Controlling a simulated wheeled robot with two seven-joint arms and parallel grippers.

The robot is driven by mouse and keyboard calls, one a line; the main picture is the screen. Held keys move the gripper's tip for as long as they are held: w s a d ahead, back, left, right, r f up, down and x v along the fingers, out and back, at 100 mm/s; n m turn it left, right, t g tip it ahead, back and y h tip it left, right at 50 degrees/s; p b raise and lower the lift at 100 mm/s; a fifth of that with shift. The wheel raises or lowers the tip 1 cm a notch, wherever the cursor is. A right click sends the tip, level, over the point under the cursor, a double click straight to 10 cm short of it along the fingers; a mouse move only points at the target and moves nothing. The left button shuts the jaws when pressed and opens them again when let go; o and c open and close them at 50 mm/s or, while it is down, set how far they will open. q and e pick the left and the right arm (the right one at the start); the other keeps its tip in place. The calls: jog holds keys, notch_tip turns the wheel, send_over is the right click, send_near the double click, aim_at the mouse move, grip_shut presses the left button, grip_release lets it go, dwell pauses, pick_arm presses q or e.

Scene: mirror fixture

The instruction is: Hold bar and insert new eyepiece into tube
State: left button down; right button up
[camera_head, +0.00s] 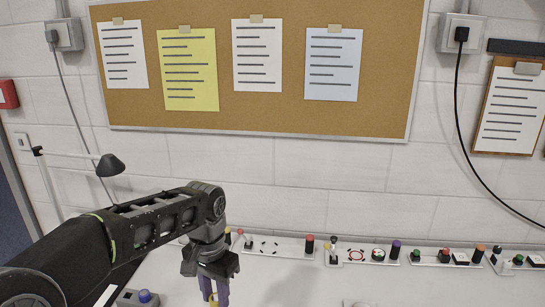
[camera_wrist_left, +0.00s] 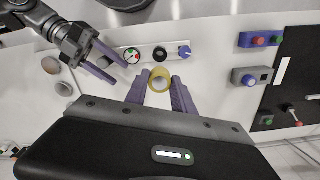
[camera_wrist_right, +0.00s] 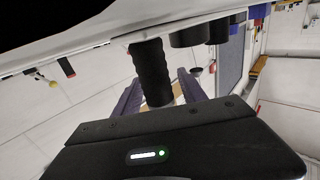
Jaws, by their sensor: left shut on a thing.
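My left gripper (camera_head: 213,288) points down at the lower edge of the head view. In the left wrist view its purple fingers (camera_wrist_left: 164,88) are shut on a yellow ring-shaped piece (camera_wrist_left: 159,73). My right gripper (camera_wrist_left: 112,58) shows at the upper left of the left wrist view, fingers apart. In the right wrist view, a black ribbed cylinder (camera_wrist_right: 152,68) with a pale lower end appears between the open fingers (camera_wrist_right: 160,85), with a gap on the right side. I cannot tell which piece is the eyepiece, the tube or the bar.
A strip of buttons and knobs (camera_head: 365,256) runs along the wall. A box with a blue button (camera_head: 144,297) stands at the lower left. Other dark cylinders (camera_wrist_right: 188,38) sit beside the ribbed one.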

dwell(0.3)
jog(key=v, duration=1.2)
